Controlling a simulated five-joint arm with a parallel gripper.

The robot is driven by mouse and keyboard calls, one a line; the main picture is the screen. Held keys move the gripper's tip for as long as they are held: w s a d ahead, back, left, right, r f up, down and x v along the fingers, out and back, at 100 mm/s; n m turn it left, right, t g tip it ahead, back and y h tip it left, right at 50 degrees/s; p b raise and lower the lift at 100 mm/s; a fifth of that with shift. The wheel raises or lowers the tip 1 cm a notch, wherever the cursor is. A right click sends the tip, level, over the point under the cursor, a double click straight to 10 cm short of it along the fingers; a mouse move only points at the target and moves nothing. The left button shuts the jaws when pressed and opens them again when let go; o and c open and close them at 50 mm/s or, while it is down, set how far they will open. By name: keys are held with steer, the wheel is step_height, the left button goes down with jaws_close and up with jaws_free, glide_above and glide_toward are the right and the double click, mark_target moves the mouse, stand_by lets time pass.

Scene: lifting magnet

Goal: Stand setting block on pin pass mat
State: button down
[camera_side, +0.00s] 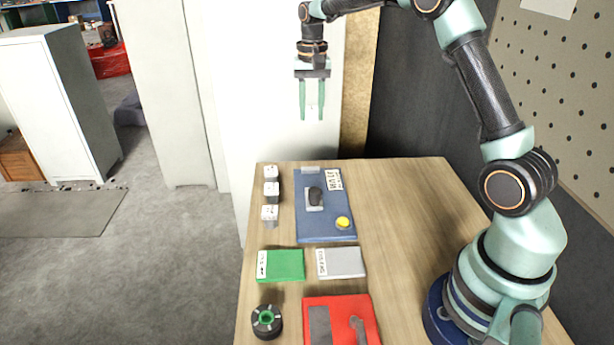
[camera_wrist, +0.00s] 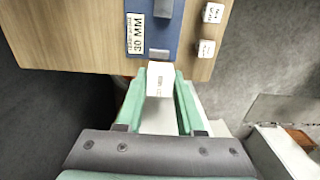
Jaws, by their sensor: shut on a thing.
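My gripper (camera_side: 312,113) is raised well above the far edge of the table, fingers pointing down. In the wrist view its green fingers (camera_wrist: 160,92) are shut on a white block (camera_wrist: 160,80) with small dark print, likely the setting block. It is hard to make out against the pale wall in the side view. A green mat (camera_side: 285,266) and a grey mat (camera_side: 346,263) lie side by side on the table, each with a white label at its left end. The labels are too small to read, so I cannot tell which is the pin pass mat.
A blue board (camera_side: 325,229) holds a dark lifting device (camera_side: 316,196) and a yellow disc (camera_side: 343,223). A red board (camera_side: 342,305) and a black round holder (camera_side: 267,321) are nearer. The table's right side is clear.

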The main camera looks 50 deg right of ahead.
mark_target(310, 109)
steer(key=r, duration=0.3)
steer(key=shift+a, duration=0.35)
steer(key=s+a, duration=0.8)
steer(key=a, duration=0.4)
steer(key=s+a, duration=0.7)
steer(key=a, duration=0.5)
steer(key=f, duration=2)
steer(key=shift+s+a, duration=0.1)
steer(key=shift+a, duration=0.15)
steer(key=shift+f, duration=0.1)
steer(key=c, duration=0.5)
jaws_free()
